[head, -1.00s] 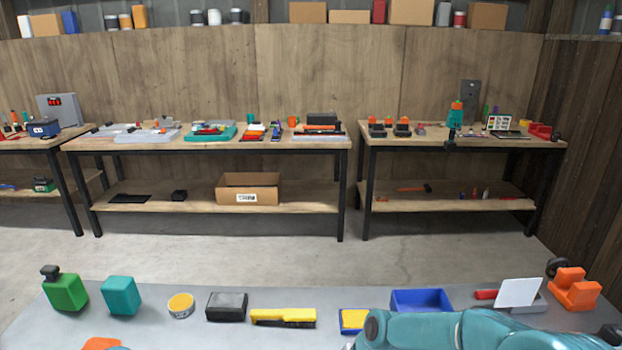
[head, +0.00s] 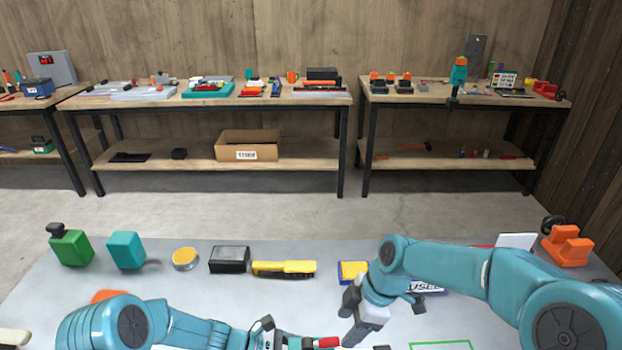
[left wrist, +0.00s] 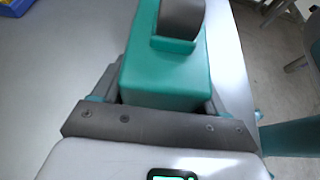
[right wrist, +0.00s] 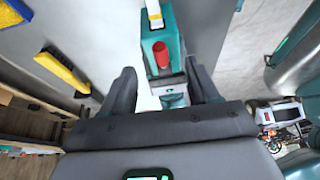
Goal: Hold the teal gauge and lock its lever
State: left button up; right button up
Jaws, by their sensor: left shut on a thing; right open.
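The teal gauge (left wrist: 165,75) is a teal block with a grey rounded part on it, seen close up in the left wrist view. My left gripper (left wrist: 160,98) is shut on it. In the right wrist view the gauge (right wrist: 158,38) stands in front of my right gripper (right wrist: 160,85), which is open and empty. A red lever (right wrist: 162,54) shows there on the gauge, in line with the gap between the fingers and apart from them. In the head view the red lever (head: 328,342) shows at the bottom edge; most of the gauge is hidden or cut off.
On the grey table stand a green bottle (head: 70,247), a teal block (head: 126,250), a yellow tin (head: 185,259), a dark box (head: 229,259), a yellow brush (head: 284,268) and an orange fixture (head: 567,247). A green outline (head: 440,345) marks the table front. My right arm covers part of a blue bin.

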pick_arm(q)
jog(key=o, duration=1.1)
jog(key=shift+c, duration=0.2)
jog(key=shift+a+r, duration=0.35)
jog(key=shift+a, duration=0.1)
jog(key=p+v, duration=0.2)
jog(key=v, duration=0.5)
jog(key=shift+r+p, duration=0.4)
jog(key=shift+r, duration=0.05)
